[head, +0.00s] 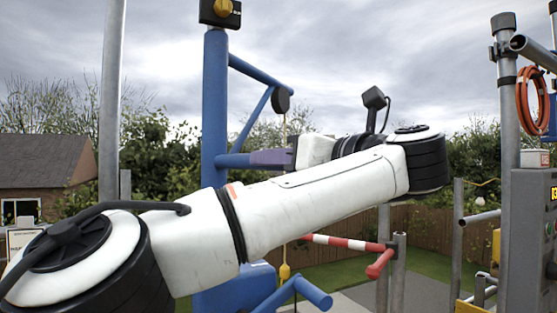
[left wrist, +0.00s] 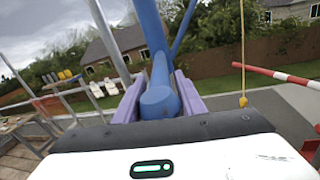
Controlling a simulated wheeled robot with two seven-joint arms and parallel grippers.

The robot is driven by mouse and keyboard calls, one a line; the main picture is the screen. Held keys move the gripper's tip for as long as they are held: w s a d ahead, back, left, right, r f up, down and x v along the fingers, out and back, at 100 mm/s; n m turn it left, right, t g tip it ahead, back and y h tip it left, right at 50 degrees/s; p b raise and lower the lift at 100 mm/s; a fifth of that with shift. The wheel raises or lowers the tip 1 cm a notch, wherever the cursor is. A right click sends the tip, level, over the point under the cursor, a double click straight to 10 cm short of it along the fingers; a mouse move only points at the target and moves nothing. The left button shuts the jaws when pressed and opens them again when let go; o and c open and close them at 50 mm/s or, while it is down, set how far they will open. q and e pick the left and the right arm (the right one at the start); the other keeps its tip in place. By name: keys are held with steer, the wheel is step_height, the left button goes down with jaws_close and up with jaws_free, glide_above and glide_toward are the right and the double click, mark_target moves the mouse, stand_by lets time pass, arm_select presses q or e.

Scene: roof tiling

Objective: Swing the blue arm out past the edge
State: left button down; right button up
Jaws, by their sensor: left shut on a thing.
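The blue arm (head: 258,73) slopes out from a tall blue post (head: 214,110), with a brace below it and a dark pulley (head: 282,100) at its end. A thin rope hangs from the pulley to a yellow weight (head: 285,272), which also shows in the left wrist view (left wrist: 243,101). A blue bar (head: 232,161) sticks out from the post lower down. My left gripper (head: 268,159) has its purple fingers on this bar. In the left wrist view the fingers of my left gripper (left wrist: 160,100) sit on both sides of the bar's rounded blue end (left wrist: 160,102). My right gripper is out of view.
A red-and-white barrier pole (head: 342,242) crosses behind my left arm. Grey scaffold posts (head: 507,100) with an orange hose (head: 531,100) stand at the right. Grey scaffold tubes (left wrist: 60,92) and boards show left in the wrist view. Paving and grass lie below.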

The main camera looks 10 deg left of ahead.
arm_select(q)
steer(key=c, duration=1.5)
jaws_free()
steer(key=shift+o, duration=0.2)
steer(key=shift+r+p, duration=0.35)
steer(key=shift+r, duration=0.1)
step_height(320, 180, up, 8)
steer(key=p, duration=0.6)
steer(key=shift+p, duration=0.3)
steer(key=shift+r+p, duration=0.45)
steer(key=shift+r, duration=0.15)
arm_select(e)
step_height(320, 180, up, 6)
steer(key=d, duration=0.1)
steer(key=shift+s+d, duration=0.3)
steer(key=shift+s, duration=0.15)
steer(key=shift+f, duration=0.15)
